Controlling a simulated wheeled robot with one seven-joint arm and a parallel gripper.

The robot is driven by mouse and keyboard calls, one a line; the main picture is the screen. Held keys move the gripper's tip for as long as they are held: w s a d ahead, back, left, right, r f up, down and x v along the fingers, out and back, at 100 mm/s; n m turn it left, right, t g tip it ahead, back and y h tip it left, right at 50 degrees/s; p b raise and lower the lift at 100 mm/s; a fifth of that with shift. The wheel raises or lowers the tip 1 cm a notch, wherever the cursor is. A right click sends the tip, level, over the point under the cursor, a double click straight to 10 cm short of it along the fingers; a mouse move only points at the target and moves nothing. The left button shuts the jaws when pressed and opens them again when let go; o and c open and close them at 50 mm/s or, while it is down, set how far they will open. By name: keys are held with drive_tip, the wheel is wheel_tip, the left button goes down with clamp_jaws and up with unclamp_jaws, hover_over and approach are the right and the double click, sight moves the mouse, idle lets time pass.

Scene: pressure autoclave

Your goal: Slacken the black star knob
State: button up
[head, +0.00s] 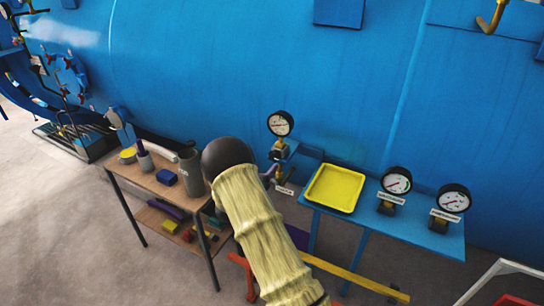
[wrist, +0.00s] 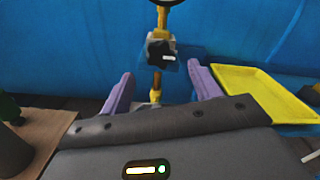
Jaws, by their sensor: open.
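The black star knob (wrist: 160,53) sits on a brass and grey fitting below a dial gauge in the wrist view. A small white mark shows on its right side. My gripper (wrist: 160,88) has its two purple fingers spread, one to each side of the fitting in the picture, with nothing between them that I can see held. The knob appears a little beyond the fingertips and above them in the picture. In the head view, my sleeved arm reaches toward the gauge (head: 281,123) and only a bit of purple finger shows beside its fitting.
A yellow tray (head: 335,188) lies on a blue shelf (head: 395,232) to the right, with two dial gauges (head: 397,181) (head: 453,199). A wooden cart (head: 150,182) with containers and blocks stands left. The large blue vessel (head: 250,60) closes off the back.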

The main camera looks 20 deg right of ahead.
sight(273, 158)
drive_tip(key=p+x, duration=0.1)
drive_tip(key=x, duration=0.4)
drive_tip(key=shift+d+r, duration=0.15)
drive_tip(key=shift+d, duration=0.05)
drive_tip(key=shift+w+d+p, duration=0.35)
drive_tip(key=shift+w+d, duration=0.1)
drive_tip(key=shift+w, duration=0.05)
drive_tip(key=shift+s, duration=0.1)
drive_tip(key=shift+c, duration=0.2)
drive_tip(key=shift+a, duration=0.1)
drive_tip(key=c, duration=0.9)
